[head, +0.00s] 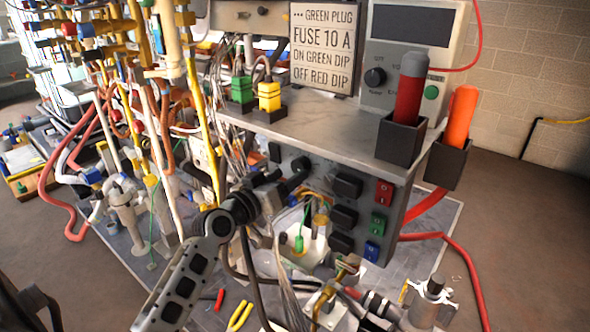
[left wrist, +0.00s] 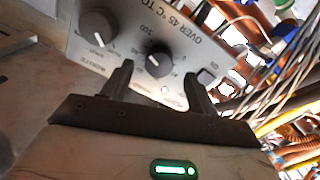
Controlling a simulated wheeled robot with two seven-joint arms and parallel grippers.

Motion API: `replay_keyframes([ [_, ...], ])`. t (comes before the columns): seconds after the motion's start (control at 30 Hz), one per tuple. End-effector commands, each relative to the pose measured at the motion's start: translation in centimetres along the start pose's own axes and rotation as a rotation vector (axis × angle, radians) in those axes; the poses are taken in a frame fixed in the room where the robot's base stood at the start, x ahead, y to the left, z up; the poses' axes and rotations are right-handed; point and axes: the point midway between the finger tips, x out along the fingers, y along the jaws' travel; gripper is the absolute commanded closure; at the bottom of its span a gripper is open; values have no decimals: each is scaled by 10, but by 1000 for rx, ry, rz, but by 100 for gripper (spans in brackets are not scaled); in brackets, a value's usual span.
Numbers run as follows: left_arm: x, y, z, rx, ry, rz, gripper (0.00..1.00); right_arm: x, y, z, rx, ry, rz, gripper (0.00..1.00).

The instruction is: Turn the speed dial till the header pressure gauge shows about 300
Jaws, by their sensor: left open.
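In the left wrist view, a pale panel (left wrist: 122,38) carries a black dial (left wrist: 158,58) with a white pointer and a printed scale. A larger dark dial (left wrist: 98,27) sits to its left. I cannot read which one is the speed dial. My left gripper (left wrist: 160,74) is open, with its fingertips on either side of the black dial; contact is unclear. In the head view, my left gripper (head: 270,187) is at the left part of the bench's front panel. No header pressure gauge reading can be made out. My right gripper is not in view.
Black switches (head: 347,186) and coloured rockers (head: 384,192) are right of my left gripper. A grey shelf (head: 330,118) overhangs the panel, bearing an instrument box (head: 378,98) and a sign (head: 322,45). Pipes and wires crowd the left; the right floor (head: 525,215) is mostly clear.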

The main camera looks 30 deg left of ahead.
Motion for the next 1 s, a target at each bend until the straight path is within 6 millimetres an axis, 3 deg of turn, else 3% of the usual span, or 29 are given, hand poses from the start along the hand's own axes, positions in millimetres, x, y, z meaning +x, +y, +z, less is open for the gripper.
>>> replay_keyframes([
  [0.23, 31, 0, 0, -1, 0, 0, 41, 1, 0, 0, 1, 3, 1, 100],
  [0.6, 36, 0, 1, 1, -1, 0, 41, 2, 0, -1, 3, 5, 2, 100],
  [0.77, 36, 0, 1, 1, -1, 0, 85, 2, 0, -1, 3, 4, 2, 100],
  [1.0, 36, 0, 0, -10, -1, 0, 86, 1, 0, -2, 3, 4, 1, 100],
])
